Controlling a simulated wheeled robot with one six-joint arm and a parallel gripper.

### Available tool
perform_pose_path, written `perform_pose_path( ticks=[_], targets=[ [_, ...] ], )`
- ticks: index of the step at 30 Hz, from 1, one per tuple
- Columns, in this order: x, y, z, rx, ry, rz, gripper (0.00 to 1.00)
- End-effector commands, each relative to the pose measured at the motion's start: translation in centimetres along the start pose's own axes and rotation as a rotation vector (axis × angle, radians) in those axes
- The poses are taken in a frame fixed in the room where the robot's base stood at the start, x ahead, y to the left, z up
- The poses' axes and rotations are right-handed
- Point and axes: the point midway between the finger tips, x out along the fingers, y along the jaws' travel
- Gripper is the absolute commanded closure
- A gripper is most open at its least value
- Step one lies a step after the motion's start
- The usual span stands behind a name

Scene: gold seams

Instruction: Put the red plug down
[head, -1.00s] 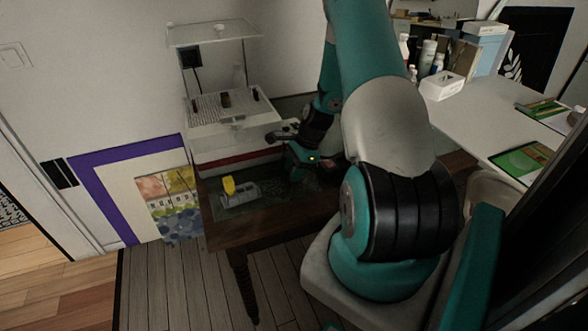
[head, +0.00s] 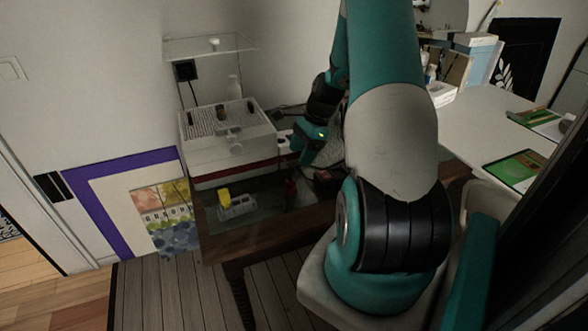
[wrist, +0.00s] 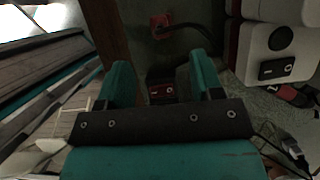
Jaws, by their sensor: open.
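The red plug (head: 290,187) is on the dark tabletop, in front of the white machine's right end. In the wrist view the red plug (wrist: 159,24) is beyond my fingertips, with a black cable curving away to the right. My gripper (head: 298,157) is above and behind it in the head view, its fingertips hard to make out. In the wrist view my gripper (wrist: 160,70) has its two teal fingers wide apart, with nothing held between them. A black box with a red-marked switch (wrist: 163,90) shows below, between the fingers.
The white machine (head: 225,150) with a raised clear lid stands at the back left. A yellow block (head: 224,197) sits on a grey holder (head: 238,209) near the table's left front. A black and red box (head: 325,177) is right of the plug. A white table (head: 480,125) is at right.

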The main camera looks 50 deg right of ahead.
Motion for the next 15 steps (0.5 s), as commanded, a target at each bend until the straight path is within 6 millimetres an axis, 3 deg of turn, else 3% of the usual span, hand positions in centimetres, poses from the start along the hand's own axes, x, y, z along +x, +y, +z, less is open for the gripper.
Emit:
perform_pose_path(
  ticks=[4, 11, 13, 15],
  targets=[
    [-1.9, 0.0, 0.0, 0.000, -0.001, -0.001, 0.40],
    [-2.8, 0.0, 0.1, -0.003, -0.001, 0.001, 0.40],
    [-2.9, 0.0, 1.2, -0.047, 0.001, 0.005, 0.40],
    [-3.2, 0.1, 4.0, -0.164, 0.006, 0.015, 0.40]
  ],
)
